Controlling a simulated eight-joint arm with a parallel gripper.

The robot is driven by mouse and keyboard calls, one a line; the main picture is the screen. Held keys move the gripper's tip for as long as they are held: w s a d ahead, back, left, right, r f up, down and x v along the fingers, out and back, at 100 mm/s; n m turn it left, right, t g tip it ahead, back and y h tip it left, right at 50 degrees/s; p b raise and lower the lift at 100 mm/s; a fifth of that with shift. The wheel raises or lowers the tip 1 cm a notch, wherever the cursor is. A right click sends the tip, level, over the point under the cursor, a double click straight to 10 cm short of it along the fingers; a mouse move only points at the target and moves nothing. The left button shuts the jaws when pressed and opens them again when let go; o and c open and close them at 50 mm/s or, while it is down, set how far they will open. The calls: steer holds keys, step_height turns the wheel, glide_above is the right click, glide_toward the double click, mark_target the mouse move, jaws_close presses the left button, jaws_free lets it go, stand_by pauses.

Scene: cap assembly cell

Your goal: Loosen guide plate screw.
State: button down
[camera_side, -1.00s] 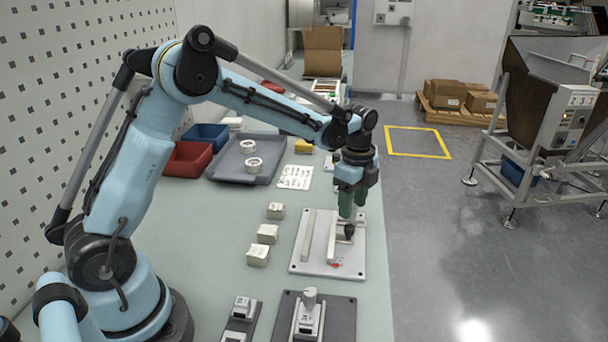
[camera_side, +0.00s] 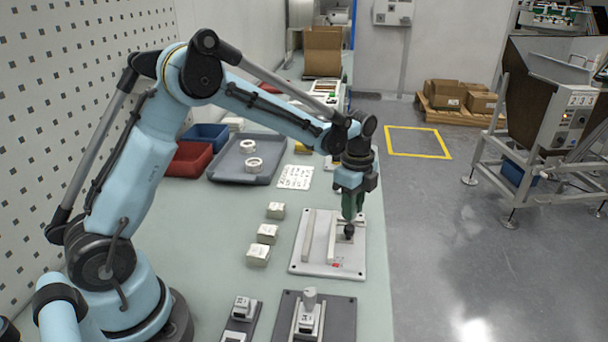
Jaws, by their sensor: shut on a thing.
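The guide plate is a pale plate (camera_side: 312,264) with raised parallel rails (camera_side: 308,236), lying on the green bench top. A small black knob-like screw (camera_side: 349,231) stands near its right rail. My gripper (camera_side: 349,217), with green fingers, points down over the plate and is shut on the black screw. The fingers hide the top of the screw. A small red mark (camera_side: 337,265) shows near the front of the plate.
Several small pale blocks (camera_side: 267,233) stand left of the plate. A dark fixture (camera_side: 340,320) with an upright pin is in front. A grey tray (camera_side: 222,165) with white rings and a red bin (camera_side: 190,158) lie behind. The bench's right edge is close.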

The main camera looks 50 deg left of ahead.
steer(key=n, duration=1.8)
steer(key=shift+n, duration=0.4)
steer(key=n, duration=0.6)
steer(key=shift+n, duration=0.3)
steer(key=c, duration=0.9)
jaws_free()
steer(key=shift+c, duration=0.2)
